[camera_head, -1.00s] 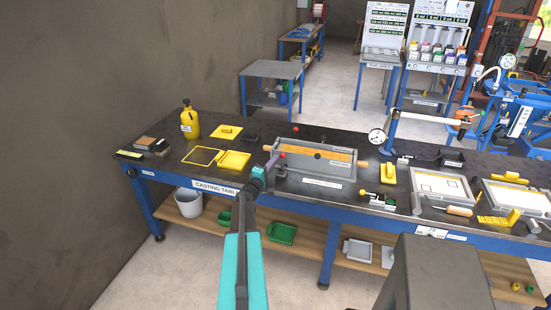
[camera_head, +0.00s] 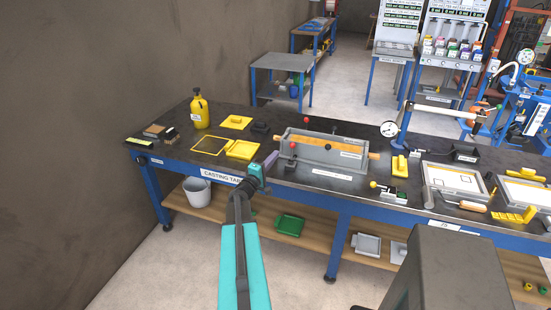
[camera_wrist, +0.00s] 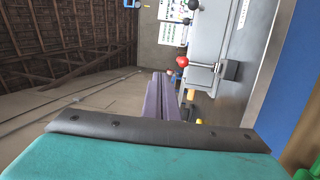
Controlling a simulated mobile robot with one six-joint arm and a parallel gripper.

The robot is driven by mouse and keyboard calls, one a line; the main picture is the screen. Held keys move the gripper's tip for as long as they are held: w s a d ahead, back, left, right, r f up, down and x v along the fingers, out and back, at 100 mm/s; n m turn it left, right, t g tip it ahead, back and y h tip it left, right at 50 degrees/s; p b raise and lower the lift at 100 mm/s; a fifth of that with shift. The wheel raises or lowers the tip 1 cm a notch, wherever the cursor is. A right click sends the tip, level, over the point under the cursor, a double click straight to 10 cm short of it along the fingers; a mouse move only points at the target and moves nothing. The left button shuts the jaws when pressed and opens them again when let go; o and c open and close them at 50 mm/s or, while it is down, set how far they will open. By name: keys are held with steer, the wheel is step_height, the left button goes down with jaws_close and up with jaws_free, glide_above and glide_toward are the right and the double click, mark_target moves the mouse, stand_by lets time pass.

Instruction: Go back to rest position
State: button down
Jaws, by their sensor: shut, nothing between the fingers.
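My gripper (camera_head: 270,160) is at the front edge of the casting table (camera_head: 330,184), just left of the grey trough with the orange roller. In the wrist view the purple fingers (camera_wrist: 161,97) are pressed together with nothing between them. The teal arm reaches up from the bottom of the head view. The wrist view looks sideways, with the table's blue front edge at the right.
The grey trough (camera_head: 326,164) with red-knobbed levers (camera_head: 293,145) stands close to my gripper's right. A yellow bottle (camera_head: 199,112) and yellow trays (camera_head: 243,150) are to its left. A grey bucket (camera_head: 197,192) is on the shelf below. The floor in front is free.

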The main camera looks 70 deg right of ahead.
steer(key=shift+a+r, duration=0.1)
steer(key=shift+a, duration=0.25)
steer(key=shift+w, duration=0.15)
